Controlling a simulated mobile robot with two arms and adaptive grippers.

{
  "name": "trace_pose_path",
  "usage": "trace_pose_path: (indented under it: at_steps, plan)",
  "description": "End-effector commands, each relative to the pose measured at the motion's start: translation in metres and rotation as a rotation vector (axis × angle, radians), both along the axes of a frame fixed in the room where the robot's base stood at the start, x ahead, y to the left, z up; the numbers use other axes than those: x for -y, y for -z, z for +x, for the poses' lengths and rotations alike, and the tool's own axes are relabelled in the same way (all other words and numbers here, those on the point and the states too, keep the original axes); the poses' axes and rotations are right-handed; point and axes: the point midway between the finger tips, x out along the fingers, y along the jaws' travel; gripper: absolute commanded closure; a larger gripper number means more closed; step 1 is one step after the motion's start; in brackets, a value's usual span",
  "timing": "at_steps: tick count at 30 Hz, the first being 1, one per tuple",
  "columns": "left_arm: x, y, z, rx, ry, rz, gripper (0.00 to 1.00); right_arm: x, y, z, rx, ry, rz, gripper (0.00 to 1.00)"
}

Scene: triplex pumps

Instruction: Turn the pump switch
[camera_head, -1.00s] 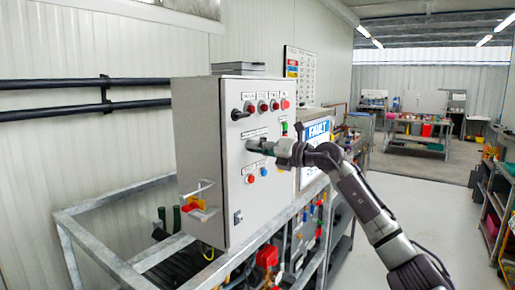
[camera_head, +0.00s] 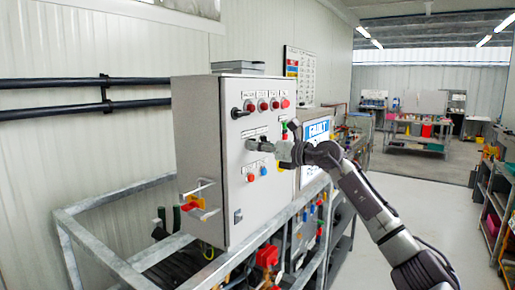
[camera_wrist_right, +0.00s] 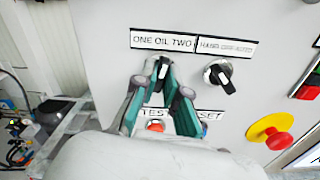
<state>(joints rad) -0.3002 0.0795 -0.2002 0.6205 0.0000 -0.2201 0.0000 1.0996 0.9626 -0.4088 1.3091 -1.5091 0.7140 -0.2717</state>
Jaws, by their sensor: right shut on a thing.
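The pump control box (camera_head: 213,200) is a grey cabinet with a light front panel. My right gripper (camera_head: 258,145) is at the middle of that panel. In the right wrist view its two fingers (camera_wrist_right: 163,72) are closed together on the pump switch (camera_wrist_right: 164,66), just below the "ONE OIL TWO" label (camera_wrist_right: 163,41). The fingers hide most of the switch, so its exact angle cannot be told. A second black selector knob (camera_wrist_right: 218,75) sits to the right, apart from the fingers. My left gripper is not in view.
Red, blue and black controls surround the gripper, including a red mushroom button on yellow (camera_wrist_right: 278,139) in the wrist view. A black rotary handle (camera_head: 240,113) is above. A metal frame (camera_head: 115,262) stands around the box.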

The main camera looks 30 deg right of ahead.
Motion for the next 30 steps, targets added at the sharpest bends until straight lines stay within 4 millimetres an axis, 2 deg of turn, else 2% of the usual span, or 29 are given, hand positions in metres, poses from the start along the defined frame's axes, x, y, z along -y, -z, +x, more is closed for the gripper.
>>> trace_pose_path:
  at_steps: [12, 28, 29, 30]
  plan:
    - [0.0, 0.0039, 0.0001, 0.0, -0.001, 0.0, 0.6, 0.0007, 0.0005, 0.0001, 0.072, 0.001, -0.176, 1.0]
    - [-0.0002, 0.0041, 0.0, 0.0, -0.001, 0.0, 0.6, 0.0007, 0.0003, 0.0001, 0.081, 0.001, -0.198, 1.0]
    - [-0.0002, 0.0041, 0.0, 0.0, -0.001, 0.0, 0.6, 0.0006, 0.0003, 0.0002, 0.081, 0.001, -0.198, 0.85]
    - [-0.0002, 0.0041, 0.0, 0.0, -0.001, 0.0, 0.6, 0.0007, 0.0003, 0.0001, 0.081, 0.001, -0.198, 0.79]
